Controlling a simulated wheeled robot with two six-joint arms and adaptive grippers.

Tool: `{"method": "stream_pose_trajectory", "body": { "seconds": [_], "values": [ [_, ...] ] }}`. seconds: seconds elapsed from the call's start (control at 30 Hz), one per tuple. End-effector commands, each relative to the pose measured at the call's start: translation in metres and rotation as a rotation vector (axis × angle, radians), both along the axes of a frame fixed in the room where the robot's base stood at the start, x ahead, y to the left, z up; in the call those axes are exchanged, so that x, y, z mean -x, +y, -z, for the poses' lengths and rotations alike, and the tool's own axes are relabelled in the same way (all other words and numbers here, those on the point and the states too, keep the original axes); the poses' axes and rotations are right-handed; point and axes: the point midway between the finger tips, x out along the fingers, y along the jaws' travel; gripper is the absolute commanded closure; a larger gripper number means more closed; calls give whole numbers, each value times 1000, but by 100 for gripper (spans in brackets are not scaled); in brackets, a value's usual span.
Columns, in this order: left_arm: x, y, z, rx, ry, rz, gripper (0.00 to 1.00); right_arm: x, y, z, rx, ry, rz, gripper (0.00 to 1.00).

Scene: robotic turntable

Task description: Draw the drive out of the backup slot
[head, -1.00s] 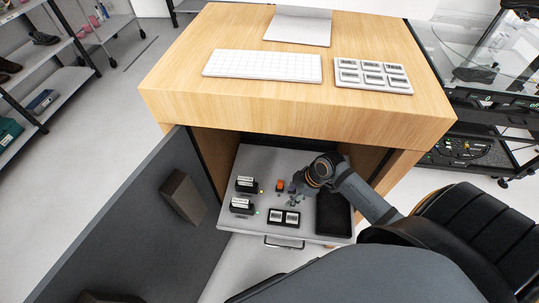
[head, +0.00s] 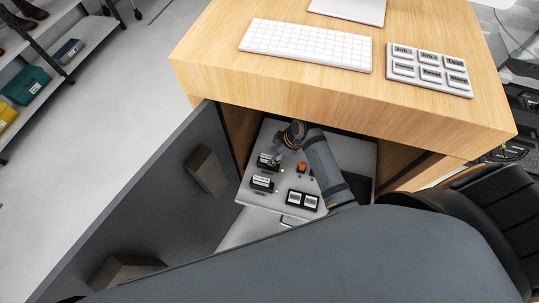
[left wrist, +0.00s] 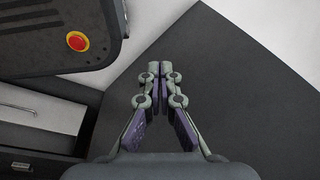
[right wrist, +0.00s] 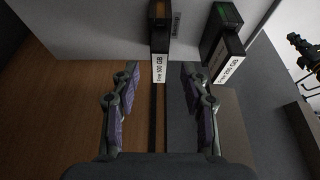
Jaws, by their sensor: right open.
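Two dark drives with white labels stand in slots on the grey pull-out tray (head: 249,196). The upper drive (head: 264,160), beside an orange light, reads like "500 GB" in the right wrist view (right wrist: 160,42). The lower drive (head: 262,182), beside a green light, reads like "250 GB" there (right wrist: 229,60). Tray lettering (right wrist: 177,25) is too small to read. My right gripper (head: 276,157) is open at the upper drive. In the right wrist view its fingertips (right wrist: 160,72) flank that drive's label end, with gaps both sides. My left gripper (left wrist: 159,70) is shut and empty, away from the tray.
An orange-red part (head: 302,168) and a holder with two white-labelled pieces (head: 302,200) are on the tray. The wooden desk (head: 330,95) overhangs it. The open dark door (head: 165,205) stands left. A keyboard (head: 305,46) and label panel (head: 428,68) lie on the desktop.

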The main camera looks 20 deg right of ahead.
Motion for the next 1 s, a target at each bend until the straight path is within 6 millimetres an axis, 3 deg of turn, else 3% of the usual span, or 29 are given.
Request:
{"method": "stream_pose_trajectory", "body": {
  "seconds": [0.03,0.1,0.3,0.67,1.0],
  "values": [
    [0,0,-2,0,1,0,100,-6,10,-1,-5,0,0,55],
    [4,0,1,0,6,0,100,-7,11,17,-1,3,1,55],
    [16,0,4,-1,26,-1,100,-12,19,41,0,2,0,55],
    [18,0,4,-1,29,-1,100,-13,20,46,1,-1,0,55],
    [17,0,4,-1,27,-1,100,-13,20,46,1,-1,0,100]
  ]
}}
